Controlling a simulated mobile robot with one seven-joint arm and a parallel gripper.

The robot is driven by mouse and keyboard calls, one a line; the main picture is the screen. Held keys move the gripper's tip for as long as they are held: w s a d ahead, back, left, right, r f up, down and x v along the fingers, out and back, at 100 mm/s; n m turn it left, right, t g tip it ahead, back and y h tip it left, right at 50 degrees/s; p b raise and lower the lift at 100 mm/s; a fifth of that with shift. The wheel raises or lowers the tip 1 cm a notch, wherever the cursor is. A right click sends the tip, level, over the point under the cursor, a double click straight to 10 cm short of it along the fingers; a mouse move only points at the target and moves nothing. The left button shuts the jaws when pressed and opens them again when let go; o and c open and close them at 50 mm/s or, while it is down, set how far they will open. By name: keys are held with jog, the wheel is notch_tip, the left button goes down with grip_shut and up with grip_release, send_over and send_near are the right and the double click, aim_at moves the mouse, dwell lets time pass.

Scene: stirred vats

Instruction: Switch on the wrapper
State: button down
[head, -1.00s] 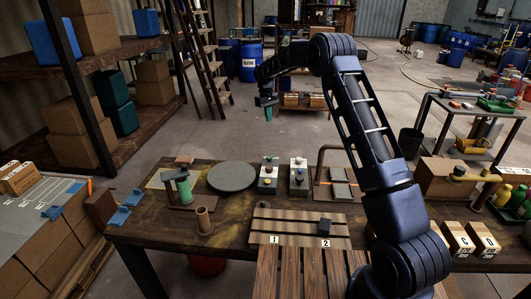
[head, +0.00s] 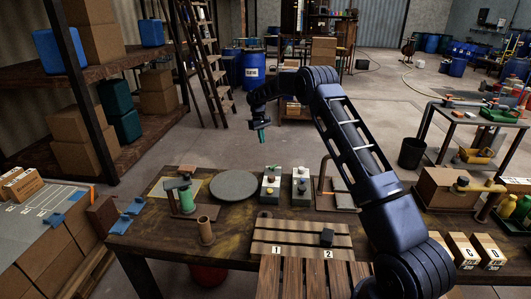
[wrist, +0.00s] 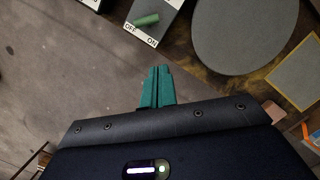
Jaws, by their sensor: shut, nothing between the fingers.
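A grey round turntable (head: 235,185) lies on the workbench, with a green roll on a stand (head: 186,197) at its left. Two pale switch boxes stand right of the turntable: a left box (head: 271,190) and a right box (head: 300,192). In the wrist view, the box (wrist: 160,38) beside the turntable (wrist: 247,35) has a green lever (wrist: 147,20) and OFF and ON labels; which way the lever is set is hard to tell. My gripper (head: 262,136) is in the air beyond the bench's far edge. Its teal fingers (wrist: 158,72) are shut, empty and apart from the box.
A bent pipe (head: 325,170) rises right of the boxes. A brown cup (head: 205,229) stands front left.

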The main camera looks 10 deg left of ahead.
send_near(273, 168)
jog(key=w+a+f, duration=0.2)
jog(key=a+f, duration=0.2)
jog(key=shift+s+d+f, duration=0.55)
jog(key=shift+d+f, duration=0.05)
jog(key=shift+d, duration=0.25)
jog(key=shift+s+d+f, duration=0.4)
jog(key=shift+d+f, duration=0.05)
